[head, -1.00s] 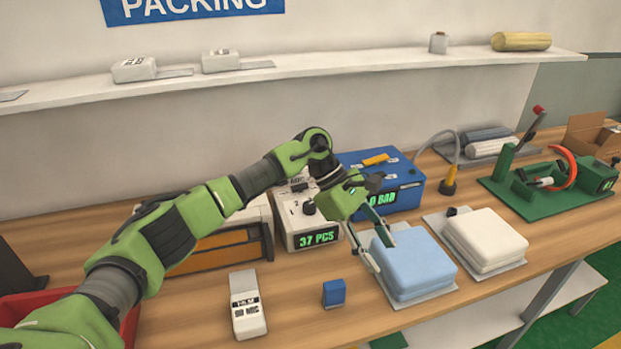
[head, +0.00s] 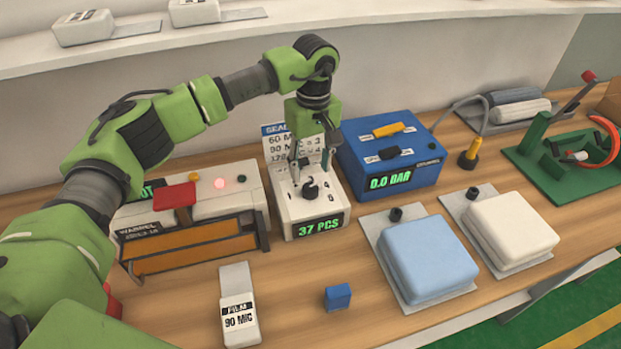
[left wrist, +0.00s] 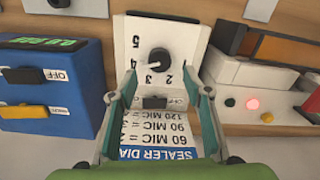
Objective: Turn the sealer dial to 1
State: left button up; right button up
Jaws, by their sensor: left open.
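The white dial box (head: 292,208) stands on the bench with a black knob (head: 310,189) on its sloped top and a green "37 PCS" display in front. In the left wrist view the knob (left wrist: 157,62) shows close up, with numerals around it; I cannot tell which one it points to. My left gripper (head: 309,166) points down just above and behind the knob. In the left wrist view its open fingers (left wrist: 158,76) stand on both sides of the dial, apart from the knob. A "SEALER DIAL" card (left wrist: 155,135) is partly hidden by the gripper. My right gripper is not in view.
The sealer (head: 190,232) with a red handle and lit red lamp is left of the box. A blue "0.0 BAR" unit (head: 400,160) is close on the right. In front are a "90 MIC" film piece (head: 238,305), a blue block (head: 338,297) and two pads.

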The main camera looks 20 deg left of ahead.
aim_at(311, 187)
pick_arm(q)
notch_tip(311, 187, down, 5)
jog(key=shift+r+p, duration=0.2)
jog(key=shift+p, duration=0.35)
jog(key=shift+f, duration=0.75)
jog(key=c, duration=1.1)
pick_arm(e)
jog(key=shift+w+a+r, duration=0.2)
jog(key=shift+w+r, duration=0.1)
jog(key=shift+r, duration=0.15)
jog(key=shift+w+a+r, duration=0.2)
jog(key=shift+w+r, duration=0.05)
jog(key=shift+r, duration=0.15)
